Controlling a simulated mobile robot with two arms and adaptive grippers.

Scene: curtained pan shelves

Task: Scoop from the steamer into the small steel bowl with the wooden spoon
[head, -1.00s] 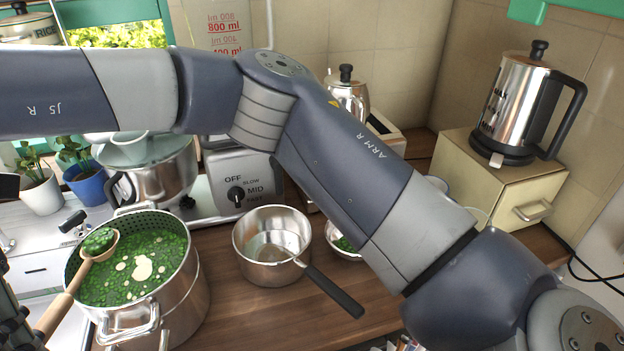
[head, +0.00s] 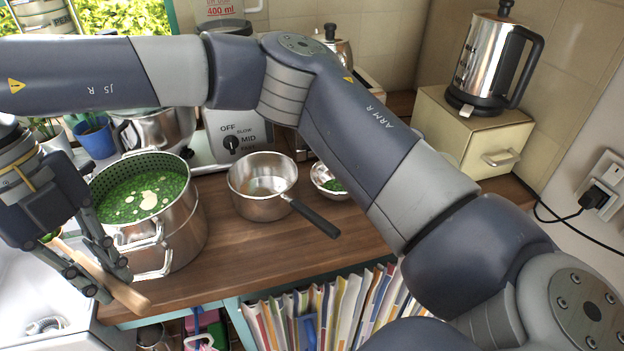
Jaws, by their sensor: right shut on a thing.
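The steamer (head: 185,225) is a steel pot with a perforated inner wall, full of green pieces with pale slices, at the left of the counter. My right gripper (head: 108,280) is in front of its left side, shut on the wooden spoon (head: 127,296). The spoon's handle end points down to the right. Its scoop end is mostly hidden behind the gripper, with a bit of brown and green showing. The small steel bowl (head: 322,177) is right of the saucepan, partly hidden by my right arm, with some green pieces inside. My left gripper is out of view.
A steel saucepan (head: 262,205) with a black handle stands between steamer and bowl. Behind are a grey appliance with a dial (head: 235,138) and a blue plant pot (head: 95,138). A kettle (head: 490,60) stands on a cream box (head: 470,130) at right. The front counter is clear.

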